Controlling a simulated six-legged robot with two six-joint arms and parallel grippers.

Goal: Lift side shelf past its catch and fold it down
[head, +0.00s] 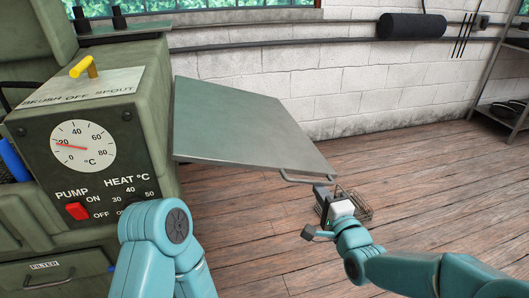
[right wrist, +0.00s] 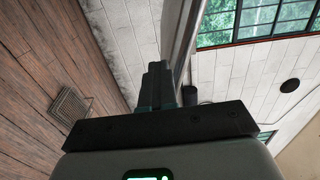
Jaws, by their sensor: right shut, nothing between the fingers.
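The side shelf (head: 240,120) is a flat grey-green panel on the right side of the green machine (head: 140,130). It stands out from the machine, with a bar handle (head: 300,180) at its near right corner. My right gripper (head: 322,192) is shut and empty, just below and beside the handle; I cannot tell if they touch. In the right wrist view its closed fingers (right wrist: 158,85) are beside a narrow grey strip, likely the shelf's edge (right wrist: 184,40). The catch is hidden. My left arm shows at the lower left, but its gripper is out of view.
A wire grate (head: 361,210) lies on the wooden floor behind my right gripper; it also shows in the right wrist view (right wrist: 70,105). A white brick wall (head: 340,90) with a black roll (head: 411,25) stands behind. A rack (head: 500,85) is far right. The floor right of the shelf is mostly clear.

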